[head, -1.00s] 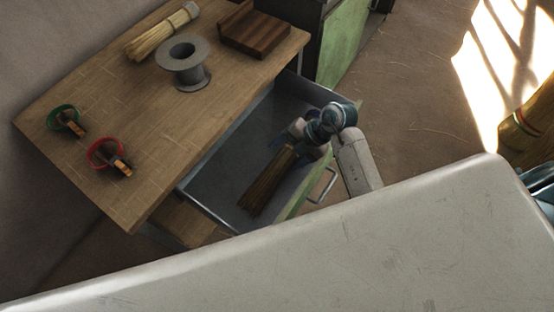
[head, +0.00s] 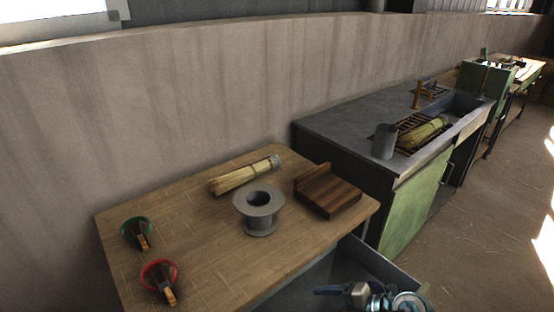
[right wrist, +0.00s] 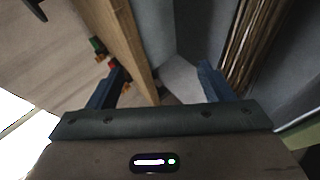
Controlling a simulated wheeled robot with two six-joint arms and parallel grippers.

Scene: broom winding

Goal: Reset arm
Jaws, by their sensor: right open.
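My right gripper (head: 330,291) is at the bottom of the head view, over the open drawer (head: 352,252). In the right wrist view its two fingers (right wrist: 160,72) are wide apart with nothing held between them. A brown straw bundle (right wrist: 256,40) lies in the drawer, just right of the right finger and outside the jaws; I cannot tell if they touch. The wooden table edge (right wrist: 130,45) passes behind the gap between the fingers. My left gripper is not in view.
The wooden table (head: 205,262) holds a tied straw bundle (head: 240,176), a grey spool (head: 260,212), a dark wooden block (head: 328,192), and green (head: 135,231) and red (head: 158,274) ringed items. A grey counter (head: 345,128) with a metal cup (head: 384,141) stands right of it. Open floor lies at right.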

